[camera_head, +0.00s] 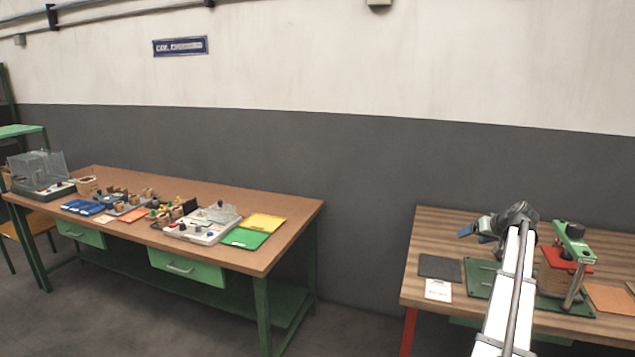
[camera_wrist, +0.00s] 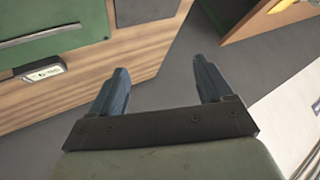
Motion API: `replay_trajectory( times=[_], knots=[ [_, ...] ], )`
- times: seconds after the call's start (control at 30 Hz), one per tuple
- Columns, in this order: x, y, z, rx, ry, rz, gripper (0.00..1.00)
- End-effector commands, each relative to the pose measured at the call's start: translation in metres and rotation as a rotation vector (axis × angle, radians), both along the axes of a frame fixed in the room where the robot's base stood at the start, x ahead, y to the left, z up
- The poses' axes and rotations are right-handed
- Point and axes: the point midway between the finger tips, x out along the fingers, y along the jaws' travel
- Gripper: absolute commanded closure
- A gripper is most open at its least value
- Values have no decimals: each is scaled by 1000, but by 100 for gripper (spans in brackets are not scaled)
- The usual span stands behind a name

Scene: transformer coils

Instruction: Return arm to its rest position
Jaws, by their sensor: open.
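My gripper (camera_head: 478,229) is at the end of my white arm, raised over the right workbench (camera_head: 425,232) in the head view. In the wrist view its two blue-grey fingers (camera_wrist: 160,80) are apart with nothing between them. Beyond the fingers are the grey floor and the edge of the wood-topped bench. My arm hides part of the green plate (camera_head: 479,278) on the right bench. A green press-like fixture (camera_head: 573,245) with a red plate and a brown coil block (camera_head: 553,282) stands just right of my arm.
A dark mat (camera_head: 440,267) and a white card (camera_head: 438,289) lie on the right bench, left of my arm. An orange mat (camera_head: 609,299) lies right of the fixture. The left bench (camera_head: 285,205) carries several small parts, trays and instruments. Open floor separates the benches.

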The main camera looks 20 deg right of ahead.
Motion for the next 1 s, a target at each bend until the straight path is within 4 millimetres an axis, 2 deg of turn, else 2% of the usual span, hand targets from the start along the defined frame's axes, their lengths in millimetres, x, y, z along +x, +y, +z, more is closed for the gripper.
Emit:
replay_trajectory(
  times=[0.03,0.2,0.3,0.43,0.57,0.7,0.87,1.0],
  knots=[
    [19,27,-16,27,-2,18,20],
    [75,104,-59,121,-6,58,20],
    [102,153,-85,177,-2,80,20],
    [126,213,-122,241,21,101,20],
    [135,268,-164,293,67,112,20],
    [134,324,-214,337,133,121,20],
    [121,395,-274,381,224,128,20],
    [101,457,-323,411,311,135,20]
  ],
)
